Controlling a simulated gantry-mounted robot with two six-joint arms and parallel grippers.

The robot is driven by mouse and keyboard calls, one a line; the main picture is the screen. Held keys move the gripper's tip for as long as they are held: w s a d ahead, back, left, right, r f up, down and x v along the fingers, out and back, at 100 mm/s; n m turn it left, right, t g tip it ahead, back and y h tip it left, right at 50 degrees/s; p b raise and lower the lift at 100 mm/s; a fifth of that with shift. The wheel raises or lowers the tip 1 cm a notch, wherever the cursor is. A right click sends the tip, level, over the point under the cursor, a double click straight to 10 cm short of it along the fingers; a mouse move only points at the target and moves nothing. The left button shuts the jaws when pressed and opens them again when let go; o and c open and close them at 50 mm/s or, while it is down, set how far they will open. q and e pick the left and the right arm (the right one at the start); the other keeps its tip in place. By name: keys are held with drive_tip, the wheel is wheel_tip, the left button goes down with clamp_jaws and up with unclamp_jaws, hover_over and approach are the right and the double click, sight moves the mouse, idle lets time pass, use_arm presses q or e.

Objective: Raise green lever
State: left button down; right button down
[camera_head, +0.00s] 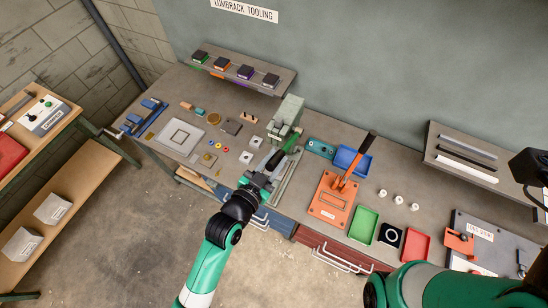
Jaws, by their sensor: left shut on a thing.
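A pale green press (286,118) stands upright at the middle of the bench. A lever with a dark grip (275,160) slopes down from its front toward me. My left gripper (261,180) is at the lever's near end and is shut on it. The jaws and wrist hide part of the lever and its tip. A black part at the right edge of the view seems to belong to my right arm, but its jaws cannot be made out.
An orange plate with an orange lever (331,202) stands right of the press. Green (363,224) and red (415,246) trays lie farther right. Small parts and a square plate (180,136) lie to the left. A shelf (240,70) runs behind.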

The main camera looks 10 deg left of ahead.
use_arm(q)
drive_tip(key=shift+r, duration=0.15)
drive_tip(key=c, duration=0.6)
unclamp_jaws()
drive_tip(key=v, duration=1.1)
drive_tip(key=shift+s+b, duration=0.25)
drive_tip(key=shift+b, duration=0.2)
drive_tip(key=shift+a+r, duration=0.1)
drive_tip(key=shift+c, duration=0.2)
